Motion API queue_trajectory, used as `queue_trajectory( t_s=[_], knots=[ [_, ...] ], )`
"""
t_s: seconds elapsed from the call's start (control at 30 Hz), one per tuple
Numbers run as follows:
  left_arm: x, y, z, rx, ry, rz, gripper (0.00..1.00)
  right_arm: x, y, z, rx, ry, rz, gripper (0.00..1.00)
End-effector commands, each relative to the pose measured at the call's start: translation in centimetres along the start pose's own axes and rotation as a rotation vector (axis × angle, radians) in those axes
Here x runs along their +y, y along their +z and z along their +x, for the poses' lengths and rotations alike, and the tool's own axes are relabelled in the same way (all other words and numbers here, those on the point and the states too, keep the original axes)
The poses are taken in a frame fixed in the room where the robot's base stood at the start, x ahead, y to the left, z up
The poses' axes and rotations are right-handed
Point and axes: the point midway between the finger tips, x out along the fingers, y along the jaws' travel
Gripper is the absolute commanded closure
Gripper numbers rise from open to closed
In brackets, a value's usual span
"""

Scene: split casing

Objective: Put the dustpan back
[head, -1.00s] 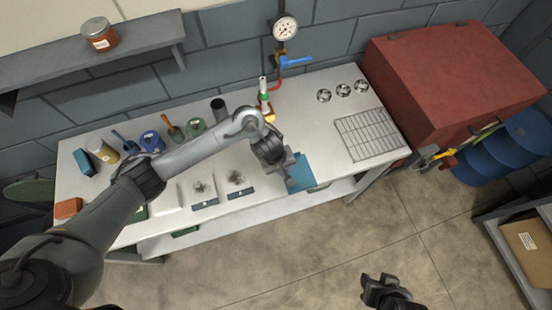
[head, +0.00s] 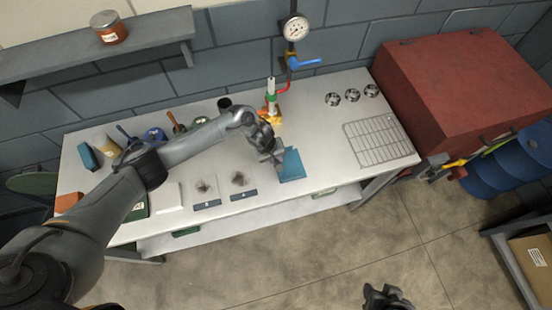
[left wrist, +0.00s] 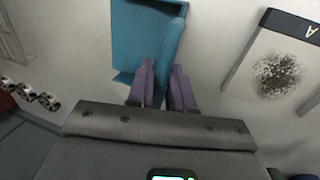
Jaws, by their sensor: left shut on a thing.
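The teal dustpan (head: 293,166) is over the right-centre part of the white bench, near its front edge. My left gripper (head: 275,157) is shut on it. In the left wrist view, the two purple fingers (left wrist: 163,88) close on the raised teal handle of the dustpan (left wrist: 130,40). I cannot tell whether the pan touches the bench top. My right gripper (head: 386,298) shows only partly at the bottom edge, over the floor and away from the bench; its jaw opening is unclear.
Two white panels with dark specks, one here (head: 238,180), lie left of the dustpan. A wire rack (head: 377,141) lies to the right. A valve pipe with a gauge (head: 295,28) stands behind. Bottles and tools crowd the bench's left end. A red cabinet (head: 455,75) stands right.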

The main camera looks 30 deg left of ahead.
Motion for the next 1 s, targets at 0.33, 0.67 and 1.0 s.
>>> queue_trajectory(
  t_s=[0.33, 0.67, 1.0],
  knots=[
    [-0.08, -0.09, 0.53, 0.002, 0.002, -0.001, 1.00, -0.18, -0.05, 0.03, 0.001, -0.006, 0.007, 0.57],
    [-0.16, -0.07, 0.65, 0.002, 0.001, -0.001, 0.54, -0.20, -0.05, 0.03, 0.001, -0.006, 0.008, 0.57],
    [-0.09, -0.10, -0.01, 0.002, 0.002, -0.001, 0.54, -0.05, -0.05, -0.11, 0.000, -0.001, 0.001, 0.57]
  ],
)
